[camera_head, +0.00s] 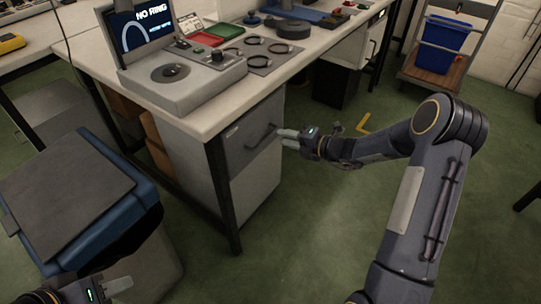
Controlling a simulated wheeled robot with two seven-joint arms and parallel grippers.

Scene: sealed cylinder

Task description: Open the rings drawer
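The grey drawer front (240,152) is at the top of the cabinet under the workbench. It looks shut, with a small pale label near its upper left. Its dark bar handle (261,137) runs across the front. My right gripper (285,138) is just to the right of the handle, its pale fingers pointing at the drawer. The fingers look slightly apart, with nothing seen between them. Whether they touch the handle cannot be told. My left gripper (118,286) is low at the bottom left, partly cut off, far from the drawer.
The workbench (212,118) carries a screen (143,28) reading "NO RING", a grey device, trays and several dark rings. A blue bin with a dark lid (65,190) stands at left. A cart with a blue crate (444,35) is at back right. Green floor before the drawer is clear.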

